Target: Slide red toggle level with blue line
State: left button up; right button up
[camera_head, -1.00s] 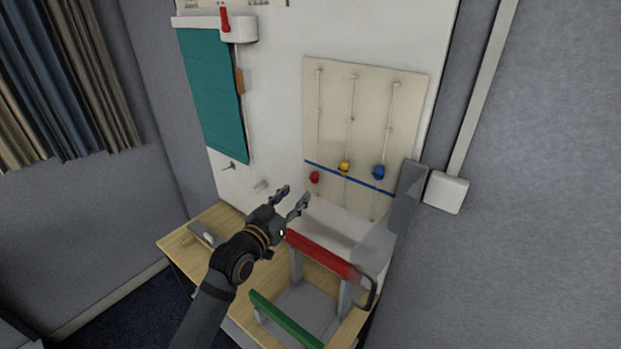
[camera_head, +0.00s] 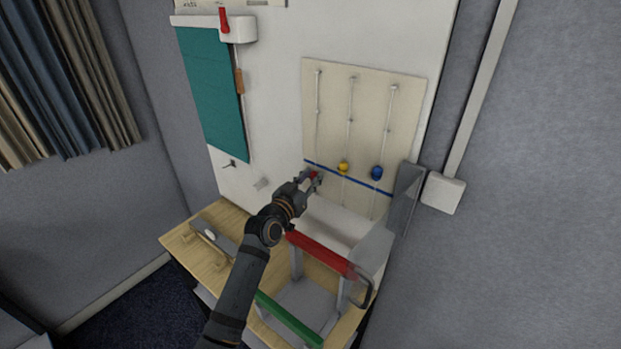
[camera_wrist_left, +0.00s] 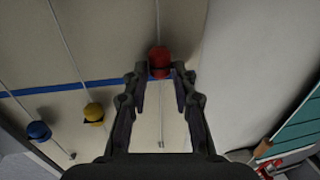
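The red toggle (camera_head: 314,175) sits on the leftmost of three vertical rods on a cream panel, a little below the blue line (camera_head: 360,182). In the wrist view, which looks turned over, the toggle (camera_wrist_left: 159,57) appears between and just beyond my left fingertips. My left gripper (camera_head: 311,180) is open at the toggle, with its fingers (camera_wrist_left: 160,72) apart on either side. Whether a finger touches it I cannot tell. The blue line also shows in the wrist view (camera_wrist_left: 70,87). My right gripper is not in view.
A yellow toggle (camera_head: 343,167) and a blue toggle (camera_head: 376,173) sit on the other rods, slightly above the line. Below are a red bar (camera_head: 320,255) and a green bar (camera_head: 288,320).

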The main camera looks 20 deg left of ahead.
aim_at(317, 161)
pick_arm(q)
grip_shut()
notch_tip(317, 161, up, 3)
jog(key=shift+r+p, duration=0.1)
jog(key=shift+p, duration=0.9)
jog(key=o, duration=0.6)
grip_release()
jog(key=shift+c, duration=0.2)
jog(key=s+a, duration=0.2)
jog(key=s, duration=0.9)
jog(key=shift+s+a, duration=0.15)
jog(key=shift+s, duration=0.25)
